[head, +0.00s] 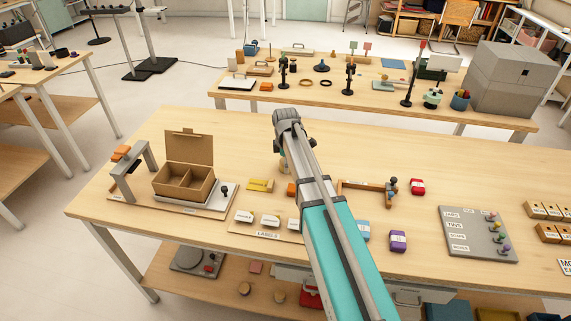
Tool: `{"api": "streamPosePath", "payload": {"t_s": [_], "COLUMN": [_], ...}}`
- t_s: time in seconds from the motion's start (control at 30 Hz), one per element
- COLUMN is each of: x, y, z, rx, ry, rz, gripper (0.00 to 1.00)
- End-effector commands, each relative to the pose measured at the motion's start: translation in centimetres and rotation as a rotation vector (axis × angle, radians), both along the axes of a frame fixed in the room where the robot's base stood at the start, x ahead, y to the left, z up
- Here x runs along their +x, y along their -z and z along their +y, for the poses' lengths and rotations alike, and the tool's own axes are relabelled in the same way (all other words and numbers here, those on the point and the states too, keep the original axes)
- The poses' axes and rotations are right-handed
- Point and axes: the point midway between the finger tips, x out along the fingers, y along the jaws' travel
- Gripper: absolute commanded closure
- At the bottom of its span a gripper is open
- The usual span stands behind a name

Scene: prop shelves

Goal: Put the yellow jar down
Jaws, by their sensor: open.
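My arm reaches forward over the middle of the front table. Its gripper (284,163) points down and is mostly hidden behind the wrist; it is open, and I see nothing held in it. A small yellow object (260,185) lies on the table just left of and nearer than the gripper, apart from it. It is too small to tell whether it is the yellow jar. A red jar-like piece (417,187), a blue one (363,230) and a purple one (398,241) stand on the table right of my arm. The table under the gripper is partly hidden.
An open cardboard box (188,152) stands on a board at the left, by a grey arch (149,157). White label blocks (244,216) lie at the front edge. A wooden bracket (362,186) and a grey labelled panel (478,235) are at the right. The table's back strip is clear.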

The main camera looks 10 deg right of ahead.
Motion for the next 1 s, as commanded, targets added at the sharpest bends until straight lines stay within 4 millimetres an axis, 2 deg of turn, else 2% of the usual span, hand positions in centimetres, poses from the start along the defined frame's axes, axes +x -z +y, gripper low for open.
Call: {"api": "streamPosePath", "payload": {"t_s": [0.27,1.0], "x": [0.0,0.0], "y": [-1.6,-7.6], "z": [0.0,0.0], "rx": [0.0,0.0], "ry": [0.0,0.0], "rz": [0.0,0.0], "gripper": [0.01,0.01]}}
